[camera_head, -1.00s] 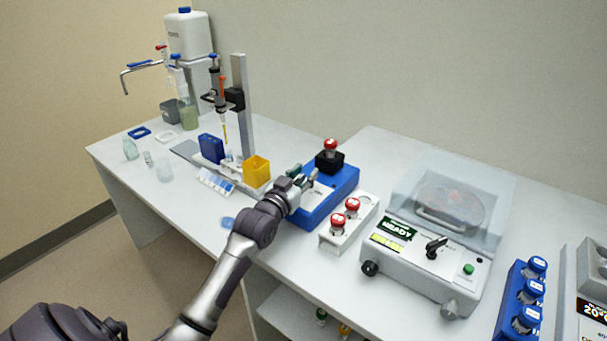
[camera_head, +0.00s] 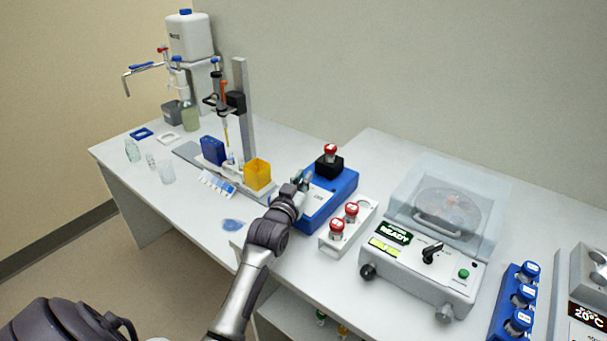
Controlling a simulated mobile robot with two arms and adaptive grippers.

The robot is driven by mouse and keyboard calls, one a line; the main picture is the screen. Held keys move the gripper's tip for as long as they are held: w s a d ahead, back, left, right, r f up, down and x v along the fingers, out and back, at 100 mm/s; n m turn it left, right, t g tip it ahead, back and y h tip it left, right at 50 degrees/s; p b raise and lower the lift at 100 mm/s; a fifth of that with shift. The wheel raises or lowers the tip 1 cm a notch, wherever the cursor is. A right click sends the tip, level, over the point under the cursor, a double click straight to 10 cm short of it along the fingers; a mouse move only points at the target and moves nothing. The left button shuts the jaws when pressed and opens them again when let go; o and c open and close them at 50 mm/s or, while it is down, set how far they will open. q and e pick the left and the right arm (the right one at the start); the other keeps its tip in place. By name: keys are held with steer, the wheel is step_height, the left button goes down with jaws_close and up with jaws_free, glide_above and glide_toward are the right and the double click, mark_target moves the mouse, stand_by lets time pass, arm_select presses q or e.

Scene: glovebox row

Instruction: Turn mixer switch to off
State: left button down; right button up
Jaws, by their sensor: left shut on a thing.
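The mixer (camera_head: 336,200) is a blue box with a black holder (camera_head: 329,164) on top, and a red-capped vial (camera_head: 330,151) stands in the holder. My left gripper (camera_head: 303,181) is at the left front edge of the mixer, shut on what appears to be the mixer switch. The fingers and wrist hide the switch, so its setting cannot be read. My right gripper is not in view.
A white rack (camera_head: 347,228) with red-capped vials stands right of the mixer, with a lidded centrifuge (camera_head: 420,265) beyond it. A yellow box (camera_head: 257,174) and a pipette stand (camera_head: 240,110) are to the left. A blue rack (camera_head: 514,303) stands at the right.

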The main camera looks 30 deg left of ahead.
arm_select(q)
steer(key=c, duration=1.2)
jaws_free()
steer(key=v, duration=1.2)
steer(key=shift+s, duration=0.1)
